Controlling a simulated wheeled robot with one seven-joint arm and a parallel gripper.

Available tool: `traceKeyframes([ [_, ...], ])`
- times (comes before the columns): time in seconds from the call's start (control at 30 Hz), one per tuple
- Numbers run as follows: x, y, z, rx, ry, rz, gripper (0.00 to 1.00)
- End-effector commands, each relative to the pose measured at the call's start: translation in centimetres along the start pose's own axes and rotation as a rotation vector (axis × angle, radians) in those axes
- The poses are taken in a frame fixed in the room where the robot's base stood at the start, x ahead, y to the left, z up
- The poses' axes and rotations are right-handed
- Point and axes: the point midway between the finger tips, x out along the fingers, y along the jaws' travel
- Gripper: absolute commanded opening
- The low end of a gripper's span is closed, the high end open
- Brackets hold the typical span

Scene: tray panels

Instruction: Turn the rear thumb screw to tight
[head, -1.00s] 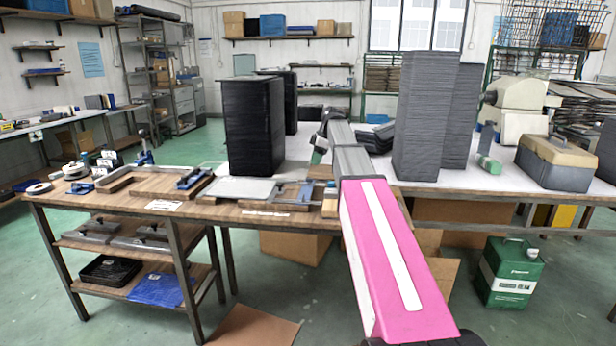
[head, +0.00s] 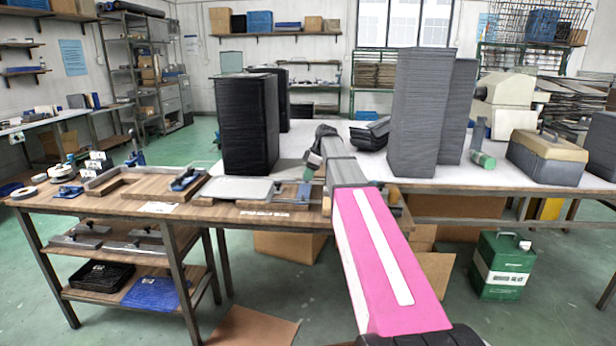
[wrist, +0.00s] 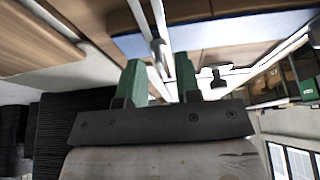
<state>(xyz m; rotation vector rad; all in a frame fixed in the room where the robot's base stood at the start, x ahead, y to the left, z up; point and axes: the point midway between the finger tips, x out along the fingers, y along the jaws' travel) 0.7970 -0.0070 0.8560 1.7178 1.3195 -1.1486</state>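My gripper (wrist: 157,85) shows in the wrist view as two green fingers standing apart, with nothing held between them. A pale rod with a grey rounded end (wrist: 158,45) lies beyond the fingertips. A small dark knob (wrist: 218,78) shows to the right of the right finger. I cannot tell whether either is the rear thumb screw. In the head view a green part of my gripper (head: 313,160) is above the bench, right of a flat grey panel (head: 238,188) in a wooden fixture (head: 275,206). No thumb screw can be made out in the head view, and my arm hides part of the fixture's right end.
A tall black stack (head: 250,125) stands behind the panel, left of my gripper. Tall grey stacks (head: 420,115) stand to the right of my arm. A wooden frame with a blue clamp (head: 183,180) lies left on the bench. A green can (head: 500,265) is on the floor.

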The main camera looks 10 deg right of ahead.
Motion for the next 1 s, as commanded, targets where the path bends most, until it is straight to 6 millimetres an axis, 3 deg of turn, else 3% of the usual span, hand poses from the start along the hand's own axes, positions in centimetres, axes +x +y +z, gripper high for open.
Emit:
traceKeyframes([
  [0.43, 1.00, 0.02, 0.01, 0.000, 0.000, 0.001, 0.31],
  [0.53, 1.00, 0.01, 0.01, 0.000, 0.000, 0.001, 0.00],
  [1.0, 0.98, -0.09, 0.04, 0.051, 0.000, 0.022, 0.00],
])
